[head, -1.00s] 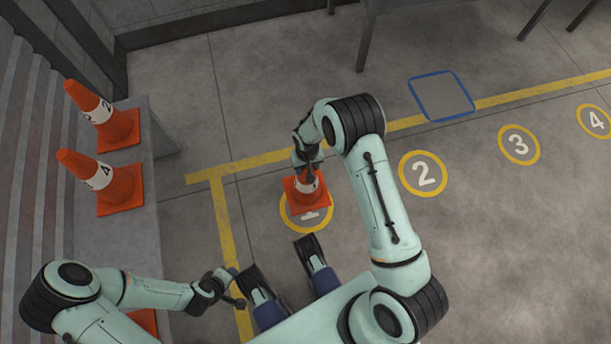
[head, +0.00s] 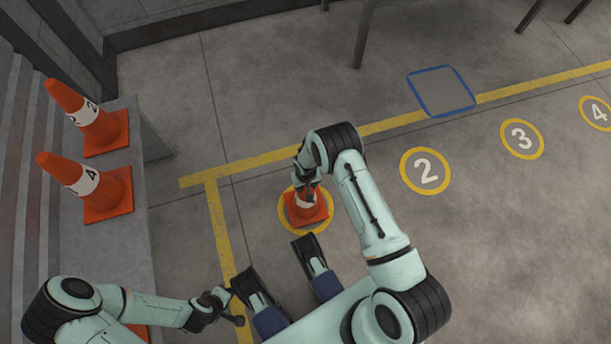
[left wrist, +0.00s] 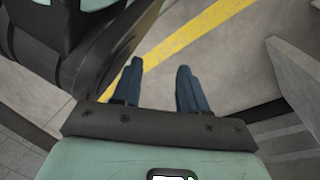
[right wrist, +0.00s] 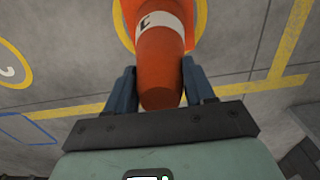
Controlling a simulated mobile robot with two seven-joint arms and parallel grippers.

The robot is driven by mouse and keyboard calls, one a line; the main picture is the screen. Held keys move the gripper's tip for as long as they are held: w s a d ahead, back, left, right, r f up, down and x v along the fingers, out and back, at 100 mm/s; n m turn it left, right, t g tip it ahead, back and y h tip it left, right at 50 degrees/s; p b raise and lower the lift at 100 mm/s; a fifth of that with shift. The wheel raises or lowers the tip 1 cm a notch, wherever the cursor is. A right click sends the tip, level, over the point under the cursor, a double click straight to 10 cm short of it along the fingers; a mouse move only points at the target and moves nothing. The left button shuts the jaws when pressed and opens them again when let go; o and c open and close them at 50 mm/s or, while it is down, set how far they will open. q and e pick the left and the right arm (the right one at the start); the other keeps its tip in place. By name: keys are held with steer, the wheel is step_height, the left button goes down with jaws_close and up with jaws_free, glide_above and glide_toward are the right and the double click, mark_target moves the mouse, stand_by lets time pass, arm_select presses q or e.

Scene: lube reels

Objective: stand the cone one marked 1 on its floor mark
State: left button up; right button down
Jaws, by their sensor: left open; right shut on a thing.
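The orange cone with a white band (head: 307,209) is upright, with its square base within the yellow ring of floor mark 1 (head: 281,213) in the head view. The base covers the mark's number. I cannot tell whether the base touches the floor. My right gripper (head: 306,184) is shut on the cone's upper part from above. In the right wrist view the cone (right wrist: 162,65) sits between the fingers, with part of a dark digit on its band and the yellow ring beyond. My left gripper (head: 236,306) is open and empty at the lower left; its fingers (left wrist: 158,85) are spread.
Cones marked 2 (head: 100,122) and 4 (head: 96,186) stand on a grey ledge (head: 110,265) at left; part of another orange base shows lower down. Floor marks 2 (head: 425,171), 3 (head: 522,139) and 4 (head: 597,112) are empty. A blue outlined square (head: 442,91) lies behind.

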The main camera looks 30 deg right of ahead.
arm_select(q)
steer(key=shift+s+a+f+g, duration=0.15)
steer(key=shift+s+f+g, duration=0.25)
steer(key=shift+s+f, duration=0.4)
arm_select(e)
step_height(320, 180, down, 2)
steer(key=shift+f, duration=0.25)
arm_select(q)
steer(key=shift+s+r+b, duration=0.1)
steer(key=shift+s+b, duration=0.05)
steer(key=shift+b, duration=0.15)
arm_select(e)
steer(key=shift+f, duration=0.1)
steer(key=shift+f, duration=0.1)
steer(key=shift+c, duration=2)
jaws_free()
arm_select(q)
steer(key=shift+s, duration=0.2)
